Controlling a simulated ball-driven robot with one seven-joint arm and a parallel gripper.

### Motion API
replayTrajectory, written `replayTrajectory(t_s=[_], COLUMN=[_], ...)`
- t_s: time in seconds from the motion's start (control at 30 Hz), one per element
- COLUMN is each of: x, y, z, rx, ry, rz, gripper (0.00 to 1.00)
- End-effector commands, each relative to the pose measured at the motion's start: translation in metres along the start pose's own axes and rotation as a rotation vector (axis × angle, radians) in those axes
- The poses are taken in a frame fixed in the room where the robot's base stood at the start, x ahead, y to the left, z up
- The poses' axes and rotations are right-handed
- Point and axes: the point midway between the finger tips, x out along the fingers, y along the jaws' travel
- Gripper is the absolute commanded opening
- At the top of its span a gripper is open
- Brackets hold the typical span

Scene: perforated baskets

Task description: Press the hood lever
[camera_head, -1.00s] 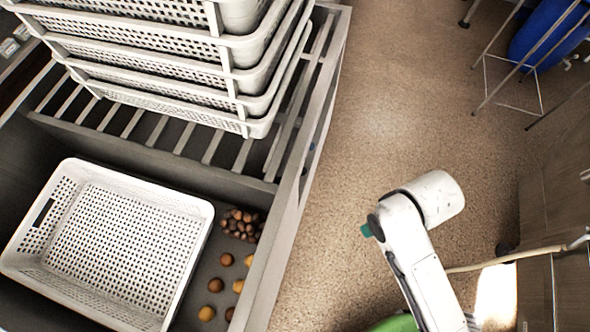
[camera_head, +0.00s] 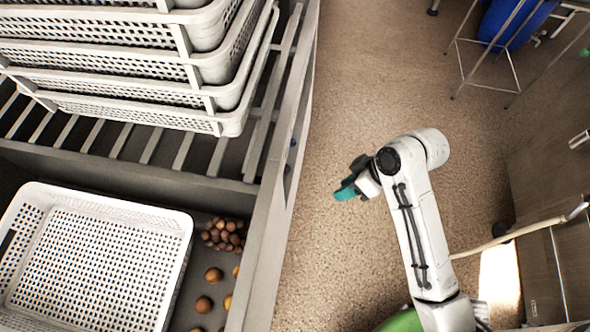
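No hood and no hood lever can be made out in the head view. My white arm rises from the bottom right and bends at its top. My gripper (camera_head: 346,190), with teal fingertips, points left over the open floor, right of the grey counter. It touches nothing that I can see. The fingertips are small and seen from above, so I cannot tell whether they are apart.
A grey slatted counter (camera_head: 262,215) fills the left side. It bears a stack of white perforated baskets (camera_head: 120,88), with another basket (camera_head: 182,226) and several brown round items (camera_head: 222,235) in its sunken part. Wooden cabinets (camera_head: 545,170) stand right. Speckled floor (camera_head: 360,90) lies between.

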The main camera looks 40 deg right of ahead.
Motion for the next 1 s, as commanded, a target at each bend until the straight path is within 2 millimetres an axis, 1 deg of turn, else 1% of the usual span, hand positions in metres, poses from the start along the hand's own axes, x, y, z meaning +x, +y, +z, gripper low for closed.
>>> replayTrajectory(t_s=[0.03, 0.1, 0.2, 0.33, 0.5, 0.87, 1.0], x=[0.014, 0.018, 0.018, 0.011, 0.003, 0.000, 0.005], y=[0.013, 0.024, 0.036, 0.049, 0.056, 0.056, 0.054], z=[-0.007, -0.022, -0.042, -0.061, -0.073, -0.076, -0.078], rx=[-0.047, -0.130, -0.241, -0.357, -0.438, -0.453, -0.453], ry=[0.065, 0.158, 0.286, 0.422, 0.517, 0.533, 0.532], rz=[-0.030, -0.073, -0.112, -0.132, -0.135, -0.136, -0.138], gripper=[0.29, 0.22, 0.12, 0.00, 0.00, 0.00, 0.00])
